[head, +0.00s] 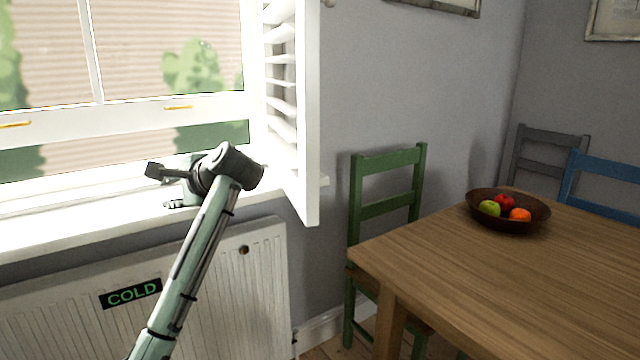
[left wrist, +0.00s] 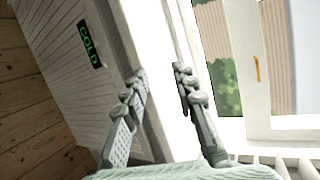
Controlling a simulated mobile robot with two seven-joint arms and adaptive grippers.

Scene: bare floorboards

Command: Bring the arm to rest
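My left arm rises from the bottom of the head view, in front of the radiator. It bends at the wrist near the windowsill. My left gripper (head: 162,187) points left over the white sill (head: 60,222), close to the window. In the left wrist view, the two fingers of my left gripper (left wrist: 160,79) stand apart, with no object between them. Only the pale sill shows behind the gap. Whether the fingers touch the sill I cannot tell. My right gripper is in neither view.
A white louvred shutter (head: 308,120) stands open just right of my wrist. A white radiator (head: 225,290) with a COLD sign (head: 131,293) is below the sill. A green chair (head: 387,207) and a wooden table (head: 480,270) with a fruit bowl (head: 520,226) stand to the right.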

